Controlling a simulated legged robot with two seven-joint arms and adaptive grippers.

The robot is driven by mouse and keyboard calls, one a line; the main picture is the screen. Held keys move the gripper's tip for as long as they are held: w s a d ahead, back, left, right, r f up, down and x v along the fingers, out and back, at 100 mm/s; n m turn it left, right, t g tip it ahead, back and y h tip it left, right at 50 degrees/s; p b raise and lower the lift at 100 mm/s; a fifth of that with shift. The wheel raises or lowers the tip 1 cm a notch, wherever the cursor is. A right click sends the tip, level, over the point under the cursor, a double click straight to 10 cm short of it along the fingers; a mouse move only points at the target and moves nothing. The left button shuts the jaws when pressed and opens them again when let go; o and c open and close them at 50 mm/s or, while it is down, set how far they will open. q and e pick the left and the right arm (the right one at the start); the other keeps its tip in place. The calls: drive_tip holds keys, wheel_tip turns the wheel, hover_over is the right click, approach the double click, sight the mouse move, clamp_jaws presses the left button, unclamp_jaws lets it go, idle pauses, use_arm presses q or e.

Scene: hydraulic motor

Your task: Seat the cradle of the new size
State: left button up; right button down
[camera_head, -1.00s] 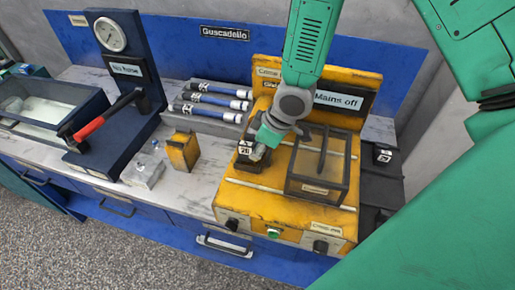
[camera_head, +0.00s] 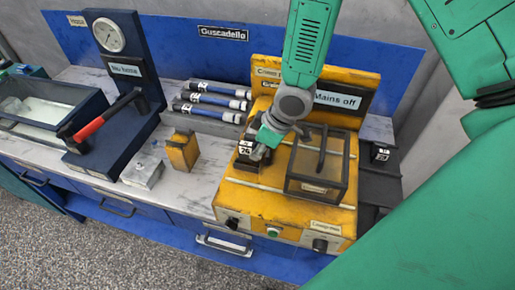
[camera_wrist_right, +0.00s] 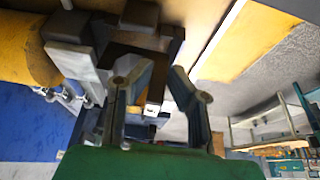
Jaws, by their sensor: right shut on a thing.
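A dark cradle block (camera_head: 247,161) with a white number label is at the left part of the yellow machine's top (camera_head: 230,196). My right gripper (camera_head: 261,153) reaches down from above and is shut on this cradle. In the right wrist view, the two fingers of my right gripper (camera_wrist_right: 153,88) close around a dark block (camera_wrist_right: 157,84). I cannot tell whether the cradle touches the machine or is fully down in its place. My left gripper is not in view.
A clear-sided box with a dark frame (camera_head: 331,178) stands close to the right of the gripper. A small yellow block (camera_head: 183,151) and a grey metal block (camera_head: 143,173) sit left on the bench. A dark block with a label (camera_head: 381,154) lies at right. Several blue-and-white cylinders (camera_head: 210,98) lie behind.

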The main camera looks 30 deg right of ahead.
drive_tip(key=shift+a+f, duration=0.1)
drive_tip(key=shift+a, duration=0.1)
drive_tip(key=shift+d+f+b, duration=0.2)
drive_tip(key=shift+f+b, duration=0.3)
drive_tip(key=shift+f, duration=0.15)
drive_tip(key=c, duration=1.4)
unclamp_jaws()
drive_tip(key=shift+a, duration=0.1)
drive_tip(key=shift+r, duration=0.1)
drive_tip(key=v, duration=1.1)
drive_tip(key=shift+s+r, duration=0.1)
drive_tip(key=shift+r, duration=0.25)
